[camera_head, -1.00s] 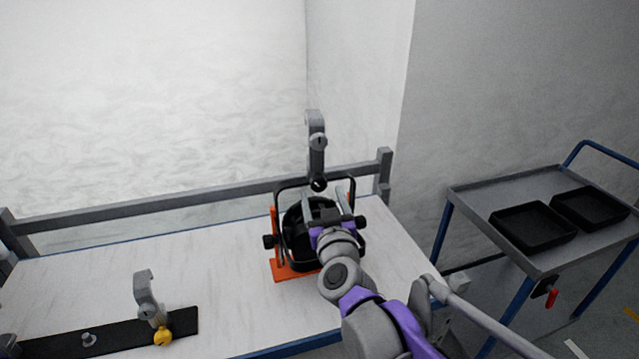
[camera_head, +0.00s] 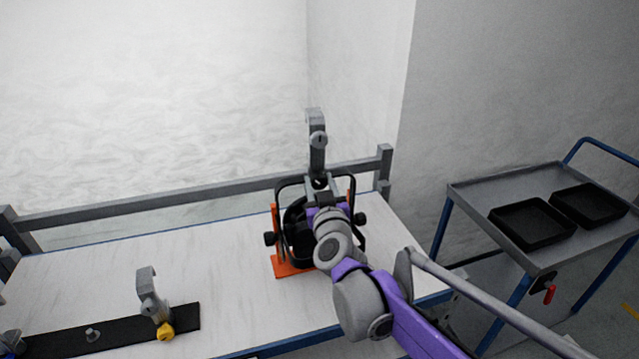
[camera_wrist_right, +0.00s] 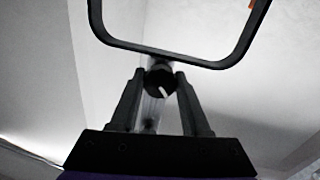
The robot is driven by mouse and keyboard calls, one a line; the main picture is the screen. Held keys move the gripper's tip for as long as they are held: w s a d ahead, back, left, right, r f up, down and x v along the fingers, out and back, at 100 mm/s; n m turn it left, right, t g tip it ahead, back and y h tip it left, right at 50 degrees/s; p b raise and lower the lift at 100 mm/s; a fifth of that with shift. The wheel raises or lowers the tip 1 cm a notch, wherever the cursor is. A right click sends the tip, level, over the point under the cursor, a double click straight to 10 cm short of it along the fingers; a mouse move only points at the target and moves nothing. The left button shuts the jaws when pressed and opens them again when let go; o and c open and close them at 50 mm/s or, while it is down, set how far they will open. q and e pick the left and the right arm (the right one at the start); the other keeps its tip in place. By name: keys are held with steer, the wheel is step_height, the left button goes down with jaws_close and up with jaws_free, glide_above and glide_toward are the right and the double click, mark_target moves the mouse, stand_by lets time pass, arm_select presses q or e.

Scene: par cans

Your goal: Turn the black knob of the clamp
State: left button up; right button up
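The grey hook clamp (camera_head: 317,140) stands upright above a black lamp (camera_head: 297,228) held in an orange stand (camera_head: 284,268) on the table. Its black knob (camera_head: 319,184) sits low on the clamp, just above my right gripper (camera_head: 323,200). In the right wrist view, the black knob (camera_wrist_right: 160,80) with a white mark shows between the fingertips of my right gripper (camera_wrist_right: 160,76). The fingers are apart, one on each side of the knob. I cannot tell whether they touch it.
The lamp's black yoke (camera_wrist_right: 165,52) curves close beyond the fingertips. Another grey clamp (camera_head: 149,285) with a yellow knob (camera_head: 165,331) stands on a black strip (camera_head: 120,335) at the front left. A cart (camera_head: 490,193) with two black trays is at the right. The table's middle is clear.

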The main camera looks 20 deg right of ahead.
jaws_close()
steer(key=shift+m+b, duration=0.35)
steer(key=shift+m, duration=2.05)
steer(key=o, duration=0.9)
jaws_free()
steer(key=shift+c, duration=0.2)
steer(key=s+a+b, duration=0.1)
steer(key=s, duration=0.9)
steer(key=shift+s+b, duration=0.3)
steer(key=shift+s, duration=0.1)
